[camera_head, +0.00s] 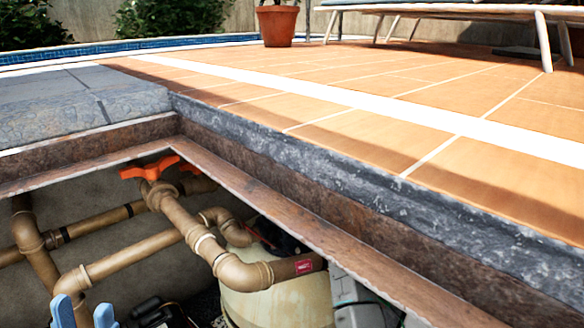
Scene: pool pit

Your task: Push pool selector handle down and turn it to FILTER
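The filter tank (275,305), a cream rounded vessel, stands in the pit at the lower middle. A dark part (282,238) with a bit of red shows above it, mostly hidden by the pit rim; I cannot tell whether it is the selector, and no clear handle or FILTER mark is readable. An orange valve handle (150,168) sits on the pipes farther back. My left gripper (83,313) shows only as two light blue fingertips at the bottom left edge, apart, with a tan pipe behind them. It is well left of the tank. My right gripper is not in view.
Tan pipes (185,220) run across the pit in front of the tank. A brown rim (300,215) overhangs the right side. Black equipment (155,312) and a grey box (355,300) lie low. Orange tiles (380,135), a potted plant (277,25) and a lounger are beyond.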

